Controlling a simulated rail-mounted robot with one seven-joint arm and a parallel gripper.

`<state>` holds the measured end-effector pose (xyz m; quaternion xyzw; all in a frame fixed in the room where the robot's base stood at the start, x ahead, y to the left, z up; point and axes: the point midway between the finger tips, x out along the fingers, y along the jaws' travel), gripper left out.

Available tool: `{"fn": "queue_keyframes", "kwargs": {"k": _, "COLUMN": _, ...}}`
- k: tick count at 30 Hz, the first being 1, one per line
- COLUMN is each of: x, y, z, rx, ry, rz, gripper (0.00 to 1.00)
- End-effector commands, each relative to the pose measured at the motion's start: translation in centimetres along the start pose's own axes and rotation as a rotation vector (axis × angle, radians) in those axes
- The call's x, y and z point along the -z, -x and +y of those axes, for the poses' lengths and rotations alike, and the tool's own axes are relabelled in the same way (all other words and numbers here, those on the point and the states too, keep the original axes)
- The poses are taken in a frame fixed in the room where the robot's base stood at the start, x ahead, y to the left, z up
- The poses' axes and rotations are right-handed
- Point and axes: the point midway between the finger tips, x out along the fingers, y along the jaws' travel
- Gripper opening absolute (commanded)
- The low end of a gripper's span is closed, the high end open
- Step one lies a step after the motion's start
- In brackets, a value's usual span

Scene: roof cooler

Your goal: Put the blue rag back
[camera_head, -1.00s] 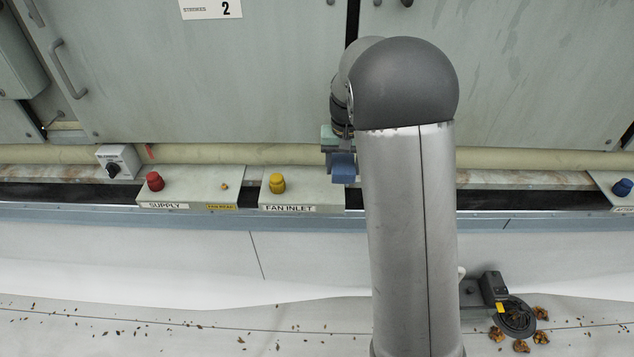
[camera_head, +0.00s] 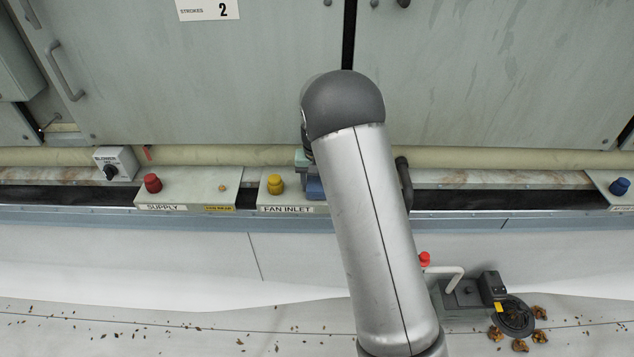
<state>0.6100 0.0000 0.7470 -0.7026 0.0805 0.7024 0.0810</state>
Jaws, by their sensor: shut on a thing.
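The blue rag (camera_head: 315,189) shows as a small blue patch just left of my arm, over the right end of the FAN INLET box. My gripper (camera_head: 305,165) is mostly hidden behind my arm's rounded grey joint; a greenish piece of it shows directly above the rag. It is shut on the rag, and the rag moves with it. The fingertips are not clear. I cannot tell whether the rag touches the box.
The FAN INLET box with its yellow knob (camera_head: 275,184) is close left of the rag; the SUPPLY box with its red knob (camera_head: 153,183) is farther left. A cream pipe (camera_head: 500,157) runs behind. A black device (camera_head: 493,289) and brown leaves (camera_head: 520,345) lie lower right.

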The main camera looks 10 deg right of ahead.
Motion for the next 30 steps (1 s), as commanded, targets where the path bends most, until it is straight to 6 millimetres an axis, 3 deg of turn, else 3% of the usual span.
{"fn": "queue_keyframes", "kwargs": {"k": 5, "x": 0.0, "y": -0.3, "z": 0.0, "rx": 0.0, "ry": 0.0, "rz": 0.0, "gripper": 0.33}}
{"fn": "queue_keyframes", "kwargs": {"k": 6, "x": 0.0, "y": -0.3, "z": 0.0, "rx": 0.0, "ry": 0.0, "rz": 0.0, "gripper": 0.57}}
{"fn": "queue_keyframes", "kwargs": {"k": 8, "x": 0.0, "y": -0.2, "z": 0.0, "rx": 0.0, "ry": 0.0, "rz": 0.0, "gripper": 0.73}}
{"fn": "queue_keyframes", "kwargs": {"k": 9, "x": 0.0, "y": -0.2, "z": 0.0, "rx": 0.0, "ry": 0.0, "rz": 0.0, "gripper": 0.76}}
{"fn": "queue_keyframes", "kwargs": {"k": 20, "x": 0.1, "y": 0.6, "z": 0.0, "rx": 0.001, "ry": 0.0, "rz": 0.003, "gripper": 0.76}}
{"fn": "queue_keyframes", "kwargs": {"k": 30, "x": 0.1, "y": 7.3, "z": 0.0, "rx": 0.001, "ry": 0.001, "rz": 0.005, "gripper": 0.76}}
